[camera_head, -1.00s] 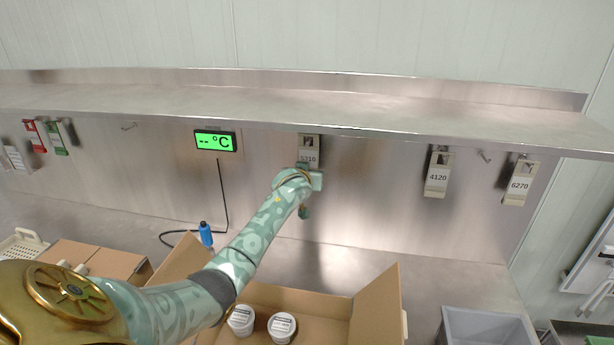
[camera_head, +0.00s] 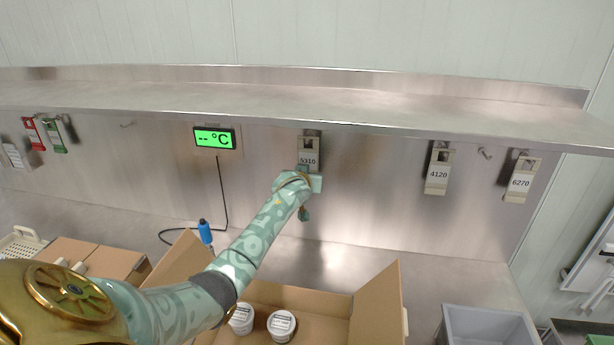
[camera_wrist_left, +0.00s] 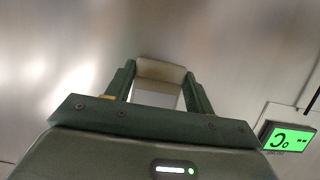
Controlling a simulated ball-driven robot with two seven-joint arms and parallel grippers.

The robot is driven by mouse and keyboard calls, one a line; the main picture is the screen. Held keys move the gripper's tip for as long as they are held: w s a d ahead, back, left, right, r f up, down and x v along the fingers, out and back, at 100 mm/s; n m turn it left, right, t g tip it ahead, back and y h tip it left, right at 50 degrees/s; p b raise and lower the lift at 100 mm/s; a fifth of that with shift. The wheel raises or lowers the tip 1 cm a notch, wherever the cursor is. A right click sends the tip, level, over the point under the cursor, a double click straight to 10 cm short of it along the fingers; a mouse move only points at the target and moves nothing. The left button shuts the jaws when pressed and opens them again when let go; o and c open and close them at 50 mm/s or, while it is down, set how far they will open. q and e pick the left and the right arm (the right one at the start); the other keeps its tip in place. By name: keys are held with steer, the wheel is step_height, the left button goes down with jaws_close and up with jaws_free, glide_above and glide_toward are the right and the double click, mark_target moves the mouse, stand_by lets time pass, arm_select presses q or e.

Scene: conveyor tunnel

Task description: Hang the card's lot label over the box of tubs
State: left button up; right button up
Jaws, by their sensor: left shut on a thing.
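A beige lot label (camera_head: 308,155), which seems to read 5310, is at the back panel under the shelf, close below a dark hook. I cannot tell whether it hangs on that hook. My left gripper (camera_head: 308,172) is shut on its lower end. In the left wrist view the label (camera_wrist_left: 160,72) sits between the two green fingers (camera_wrist_left: 158,92). The open cardboard box of tubs (camera_head: 376,310) stands below, with white-lidded tubs (camera_head: 281,325) inside. A white card (camera_head: 13,155) hangs at far left, its print too small to read. My right gripper is out of view.
Labels 4120 (camera_head: 438,172) and 6270 (camera_head: 520,182) hang to the right, with an empty hook (camera_head: 485,153) between. A green display (camera_head: 214,139) is left of my gripper. The steel shelf (camera_head: 300,105) overhangs. A grey bin (camera_head: 487,325) stands front right.

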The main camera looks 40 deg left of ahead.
arm_select(q)
steer(key=o, duration=1.5)
steer(key=shift+c, duration=0.2)
steer(key=p+v, duration=0.3)
steer(key=v, duration=1.3)
steer(key=shift+s, duration=0.2)
steer(key=shift+f, duration=0.1)
